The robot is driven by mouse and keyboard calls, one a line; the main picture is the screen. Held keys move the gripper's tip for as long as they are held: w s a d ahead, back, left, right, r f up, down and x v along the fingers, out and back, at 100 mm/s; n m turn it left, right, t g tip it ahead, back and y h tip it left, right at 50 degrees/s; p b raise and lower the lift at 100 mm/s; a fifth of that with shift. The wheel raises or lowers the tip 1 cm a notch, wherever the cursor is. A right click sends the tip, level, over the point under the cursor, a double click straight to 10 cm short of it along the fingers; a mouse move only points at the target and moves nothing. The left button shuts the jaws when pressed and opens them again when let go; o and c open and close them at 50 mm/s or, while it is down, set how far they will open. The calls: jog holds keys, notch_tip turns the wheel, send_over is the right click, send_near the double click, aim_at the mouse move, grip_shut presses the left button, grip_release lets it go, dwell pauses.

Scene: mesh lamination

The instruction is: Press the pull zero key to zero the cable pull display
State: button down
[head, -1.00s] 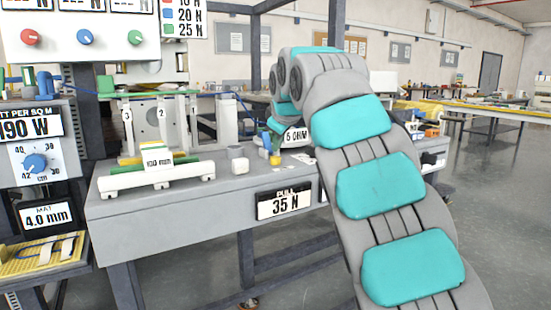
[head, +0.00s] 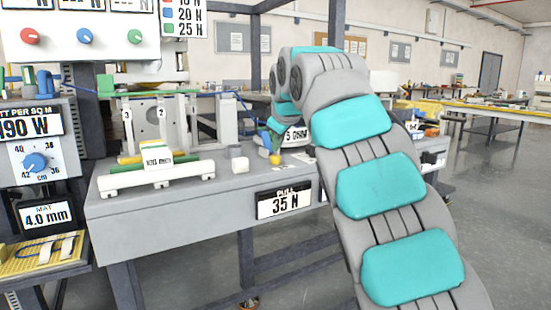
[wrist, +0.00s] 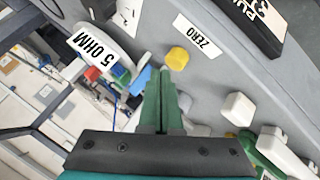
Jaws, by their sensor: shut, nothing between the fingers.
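The pull zero key is a yellow round button (wrist: 177,58) beside a ZERO label (wrist: 197,37) on the grey bench top. It also shows in the head view (head: 275,160). My gripper (wrist: 164,72) is shut and empty, with its green fingertips right at the near edge of the key in the wrist view. I cannot tell whether they touch it. In the head view my gripper (head: 274,147) points down just above the key. The pull display (head: 285,202) on the bench front reads 35 N; in the wrist view only part of it (wrist: 262,18) shows.
A 5 OHM sign (wrist: 104,55) and blue and red parts stand beside my gripper.

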aim_at(278, 158)
jog(key=shift+f, duration=0.35)
jog(key=shift+f+b, duration=0.55)
jog(key=shift+b, duration=0.2)
dwell(0.5)
jog(key=shift+r, duration=0.1)
jog(key=shift+r+p, duration=0.8)
jog(key=shift+r, duration=0.05)
jog(key=shift+r, duration=0.1)
notch_tip(278, 158, up, 5)
jog(key=p, duration=0.4)
dwell(0.6)
